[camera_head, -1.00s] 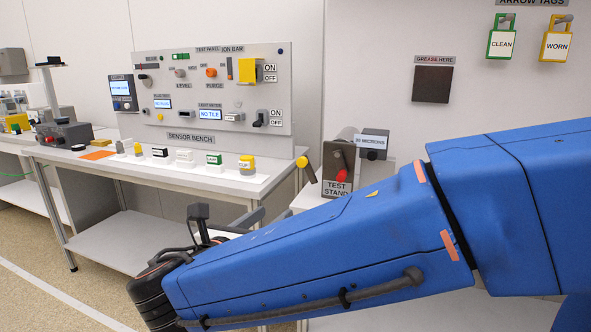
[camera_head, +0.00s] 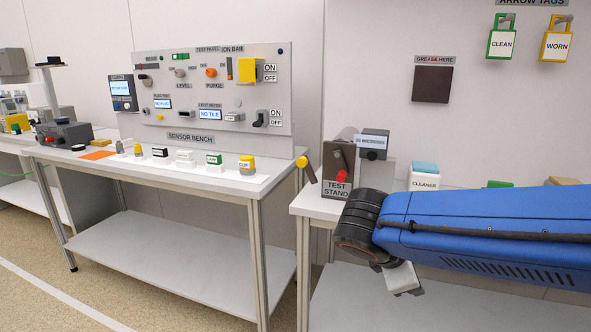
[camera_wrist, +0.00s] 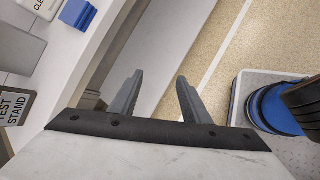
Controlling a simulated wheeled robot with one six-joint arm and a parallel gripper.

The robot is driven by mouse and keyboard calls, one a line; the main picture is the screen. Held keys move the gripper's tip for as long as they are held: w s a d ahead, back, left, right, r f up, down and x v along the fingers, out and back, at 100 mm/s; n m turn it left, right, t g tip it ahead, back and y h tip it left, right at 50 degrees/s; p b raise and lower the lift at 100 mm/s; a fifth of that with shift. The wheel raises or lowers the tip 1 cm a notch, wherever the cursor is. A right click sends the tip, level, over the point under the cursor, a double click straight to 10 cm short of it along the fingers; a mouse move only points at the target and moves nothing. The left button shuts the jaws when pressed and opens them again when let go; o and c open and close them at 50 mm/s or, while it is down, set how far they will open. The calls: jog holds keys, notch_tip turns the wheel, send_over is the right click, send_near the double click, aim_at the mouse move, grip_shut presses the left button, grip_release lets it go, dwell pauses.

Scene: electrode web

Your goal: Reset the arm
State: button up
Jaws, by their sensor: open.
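My blue arm reaches in from the right in the head view, with its black wrist in front of the right-hand table. In the head view only a pale part near the wrist's end shows below it, and the fingers cannot be made out. In the wrist view my gripper (camera_wrist: 157,98) has its two grey fingers apart, with nothing between them. Beyond the fingers are a table's side and the floor.
The sensor bench (camera_head: 190,138) stands at left with small blocks on its top. The test stand (camera_head: 338,178) and a cleaner box (camera_head: 424,178) are close behind my wrist. Two arrow tags, green (camera_head: 501,40) and yellow (camera_head: 556,42), hang on the wall. Open floor (camera_head: 120,275) lies at left.

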jog(key=s+d+f+m+y, duration=0.2)
jog(key=s+f+m+y, duration=0.1)
jog(key=s+m, duration=0.3)
jog(key=s+d+f+m+y, duration=0.3)
jog(key=s+m, duration=0.3)
jog(key=m, duration=0.5)
jog(key=shift+y, duration=0.4)
dwell(0.7)
